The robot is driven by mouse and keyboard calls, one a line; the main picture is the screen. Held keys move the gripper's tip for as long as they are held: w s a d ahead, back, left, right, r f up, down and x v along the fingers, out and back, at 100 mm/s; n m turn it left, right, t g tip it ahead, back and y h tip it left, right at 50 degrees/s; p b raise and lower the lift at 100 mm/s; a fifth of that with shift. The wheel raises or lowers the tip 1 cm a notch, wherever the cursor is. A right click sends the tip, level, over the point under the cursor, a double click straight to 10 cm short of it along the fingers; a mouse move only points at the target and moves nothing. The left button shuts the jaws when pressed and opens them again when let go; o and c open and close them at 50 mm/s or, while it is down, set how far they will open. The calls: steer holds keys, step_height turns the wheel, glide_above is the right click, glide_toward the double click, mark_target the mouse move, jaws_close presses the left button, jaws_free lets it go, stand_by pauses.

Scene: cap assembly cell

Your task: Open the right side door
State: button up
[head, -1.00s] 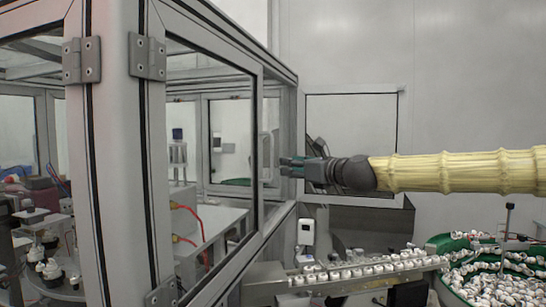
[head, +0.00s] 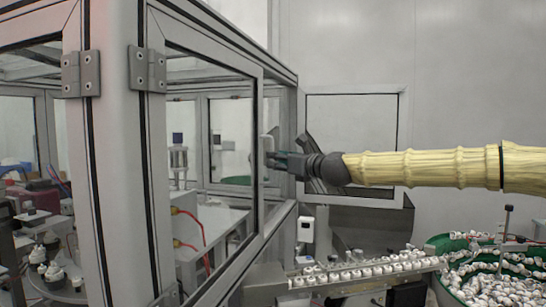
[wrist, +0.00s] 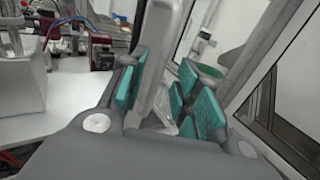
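The right side door (head: 256,150) is a glass panel in a grey metal frame, hinged at its left edge. It looks closed or nearly so in the head view. Its pale handle (head: 266,145) is at the door's far right edge, partly hidden by my gripper (head: 272,160). In the wrist view, my gripper (wrist: 168,92) has its teal-padded fingers apart. A pale grey upright bar (wrist: 165,55), seemingly the handle, shows between them. I cannot tell whether the pads touch it.
A sloping track of white caps (head: 360,270) and a green bowl of caps (head: 495,275) are below my arm at the right. A white box with red hoses (head: 205,225) is behind the glass. A framed panel (head: 350,120) is on the back wall.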

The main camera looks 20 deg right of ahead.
mark_target(273, 179)
steer(key=shift+p+x, duration=0.5)
steer(key=shift+x, duration=1.05)
steer(key=shift+c, duration=0.4)
jaws_close()
